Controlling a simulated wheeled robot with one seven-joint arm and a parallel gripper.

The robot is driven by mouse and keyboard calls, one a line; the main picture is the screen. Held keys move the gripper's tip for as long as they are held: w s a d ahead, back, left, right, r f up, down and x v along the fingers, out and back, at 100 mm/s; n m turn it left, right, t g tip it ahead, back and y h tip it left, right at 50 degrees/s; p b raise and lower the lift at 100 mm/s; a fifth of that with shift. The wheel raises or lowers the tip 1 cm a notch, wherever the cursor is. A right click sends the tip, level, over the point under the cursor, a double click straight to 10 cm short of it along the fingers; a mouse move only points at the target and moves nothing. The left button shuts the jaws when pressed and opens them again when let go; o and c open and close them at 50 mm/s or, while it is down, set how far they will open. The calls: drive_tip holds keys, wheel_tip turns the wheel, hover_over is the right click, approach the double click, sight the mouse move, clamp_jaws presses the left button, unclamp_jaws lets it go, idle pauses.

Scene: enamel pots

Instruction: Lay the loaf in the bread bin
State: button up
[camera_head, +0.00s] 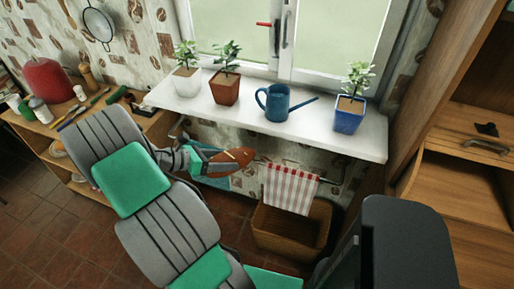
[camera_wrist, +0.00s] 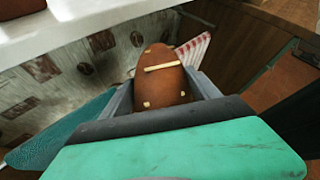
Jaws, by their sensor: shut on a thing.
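The loaf (camera_head: 236,160) is brown and oblong with pale marks on its crust. My gripper (camera_head: 214,160) is shut on it and holds it in the air in front of the wall, below the windowsill. In the wrist view the loaf (camera_wrist: 161,82) sits between the two grey fingers of my gripper (camera_wrist: 163,95), its far end sticking out beyond them. An open-topped wooden bin (camera_head: 276,243) stands low, below and right of the loaf. A wooden unit with a handle (camera_head: 475,190) stands at the right. I cannot tell for certain which is the bread bin.
The white windowsill (camera_head: 340,139) carries potted plants and a blue watering can (camera_head: 278,103). A red-striped towel (camera_head: 290,188) hangs from a rail, partly above the wooden bin. A teal cloth (camera_head: 214,181) hangs behind my gripper. A cluttered wooden shelf (camera_head: 38,138) stands at left.

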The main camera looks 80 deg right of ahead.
sight(239, 152)
drive_tip(key=s+d, duration=0.2)
drive_tip(key=s, duration=0.1)
drive_tip(key=s+d, duration=0.3)
drive_tip(key=shift+s+d+r+p, duration=0.1)
drive_tip(key=shift+s+d+p, duration=0.25)
drive_tip(key=shift+s+d, duration=0.8)
drive_tip(key=shift+s+d+f, duration=0.15)
drive_tip(key=shift+s+f, duration=0.25)
drive_tip(key=shift+f, duration=0.4)
drive_tip(key=shift+w, duration=0.15)
drive_tip(key=o, duration=1.4)
drive_tip(key=shift+f, duration=0.15)
drive_tip(key=o, duration=0.4)
